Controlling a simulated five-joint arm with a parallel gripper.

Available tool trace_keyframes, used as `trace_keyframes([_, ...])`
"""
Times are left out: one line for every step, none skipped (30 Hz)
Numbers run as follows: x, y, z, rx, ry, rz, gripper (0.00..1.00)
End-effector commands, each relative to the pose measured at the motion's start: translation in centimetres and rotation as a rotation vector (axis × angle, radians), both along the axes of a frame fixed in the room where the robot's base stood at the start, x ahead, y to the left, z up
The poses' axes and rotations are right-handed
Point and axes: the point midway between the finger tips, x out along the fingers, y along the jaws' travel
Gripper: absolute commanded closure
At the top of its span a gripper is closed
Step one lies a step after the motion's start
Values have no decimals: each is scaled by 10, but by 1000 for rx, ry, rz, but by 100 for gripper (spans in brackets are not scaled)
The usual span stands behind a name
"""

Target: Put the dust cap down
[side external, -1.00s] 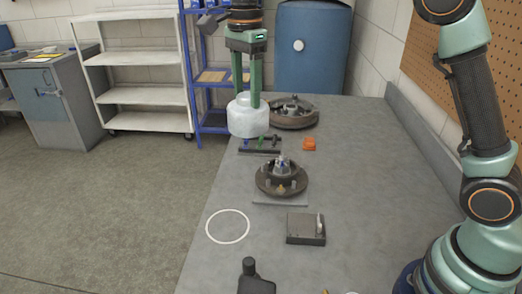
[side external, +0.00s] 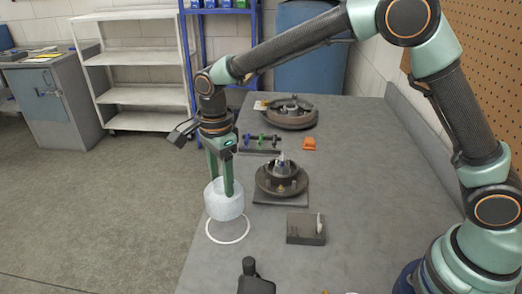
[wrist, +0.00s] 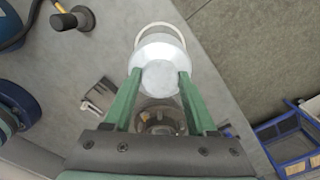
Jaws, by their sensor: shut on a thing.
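The dust cap (side external: 224,202) is a pale, whitish cylinder at the near-left part of the bench. My gripper (side external: 220,190) is shut on it, one green finger on each side. In the wrist view the dust cap (wrist: 160,75) sits between the fingertips (wrist: 160,78). A white ring outline (side external: 228,228) is painted on the bench; the cap overlaps its far part in the side view. In the wrist view part of the ring (wrist: 160,27) shows past the cap. I cannot tell whether the cap touches the bench.
A hub on a dark disc (side external: 282,178) stands just right of the cap. A grey block with a pin (side external: 306,228) and a black-handled object (side external: 254,278) lie nearer. An orange piece (side external: 309,143), a small rack (side external: 261,144) and a drum-like part (side external: 290,113) are farther back.

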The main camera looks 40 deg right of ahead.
Motion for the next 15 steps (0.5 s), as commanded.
trace_keyframes([-1, 0, -9, -1, 2, 0, 100])
trace_keyframes([-1, 0, -12, -1, 2, 0, 100])
trace_keyframes([0, 0, -17, 0, 1, 0, 100])
trace_keyframes([0, 0, -19, 0, 1, 0, 100])
trace_keyframes([0, 0, -21, 0, 1, 0, 100])
trace_keyframes([0, 0, -22, 0, 0, 0, 100])
trace_keyframes([0, 0, -24, 0, 0, 0, 100])
trace_keyframes([0, 0, -27, 0, 0, 0, 100])
trace_keyframes([0, 0, -32, -1, 1, 0, 100])
trace_keyframes([-1, -1, -37, -1, 3, 0, 100])
trace_keyframes([-1, 0, -41, -1, 3, 0, 100])
trace_keyframes([0, 0, -47, -1, 2, 0, 100])
trace_keyframes([0, 0, -52, -1, 3, 0, 100])
trace_keyframes([0, 0, -56, -1, 2, 0, 100])
trace_keyframes([0, 0, -60, -1, 1, 0, 100])
